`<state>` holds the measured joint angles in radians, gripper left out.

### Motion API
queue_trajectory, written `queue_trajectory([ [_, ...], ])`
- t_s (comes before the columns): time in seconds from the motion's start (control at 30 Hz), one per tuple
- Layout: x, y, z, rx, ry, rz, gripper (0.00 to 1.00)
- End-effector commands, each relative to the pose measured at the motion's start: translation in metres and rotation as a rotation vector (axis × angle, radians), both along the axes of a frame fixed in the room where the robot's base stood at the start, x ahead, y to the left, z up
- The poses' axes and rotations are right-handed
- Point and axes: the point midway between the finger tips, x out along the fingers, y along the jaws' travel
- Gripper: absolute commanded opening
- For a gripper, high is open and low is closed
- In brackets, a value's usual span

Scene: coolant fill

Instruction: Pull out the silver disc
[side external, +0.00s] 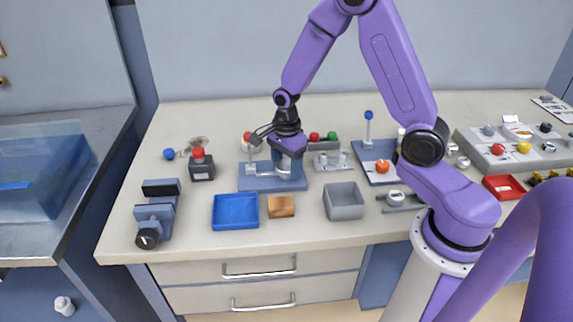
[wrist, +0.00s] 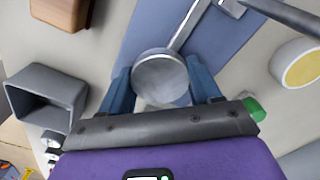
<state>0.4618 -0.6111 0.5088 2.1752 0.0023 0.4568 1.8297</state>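The silver disc (wrist: 160,76) is round, with a silver rod running up from it in the wrist view, over a blue-grey base plate (wrist: 142,42). My gripper (wrist: 160,82) has its two blue fingers on either side of the disc, close to its edges. Whether they press on the disc or leave a small gap cannot be told. In the side view my gripper (side external: 290,172) points down over the base plate (side external: 258,183). A silver rod (side external: 265,173) shows left of the fingers there. The disc itself is hidden behind the fingers in that view.
A blue tray (side external: 236,222), a brown block (side external: 281,206) and a grey bin (side external: 345,212) stand in front of the base plate. A red-topped block (side external: 201,165) is to the left, and a silver fixture (side external: 332,161) is close on the right.

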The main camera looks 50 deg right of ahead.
Motion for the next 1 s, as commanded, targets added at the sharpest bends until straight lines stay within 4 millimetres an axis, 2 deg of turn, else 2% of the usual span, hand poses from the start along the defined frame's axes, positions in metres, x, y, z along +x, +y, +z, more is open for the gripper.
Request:
queue_trajectory([
  [0.03, 0.0000, 0.0000, 0.0001, 0.000, 0.000, 0.000, 0.29],
  [0.07, 0.0000, 0.0000, 0.0001, 0.000, 0.000, 0.000, 0.53],
  [0.1, 0.0000, 0.0000, 0.0001, 0.000, 0.000, 0.000, 0.43],
  [1.0, 0.0001, -0.0001, 0.0060, 0.000, 0.000, 0.000, 0.43],
])
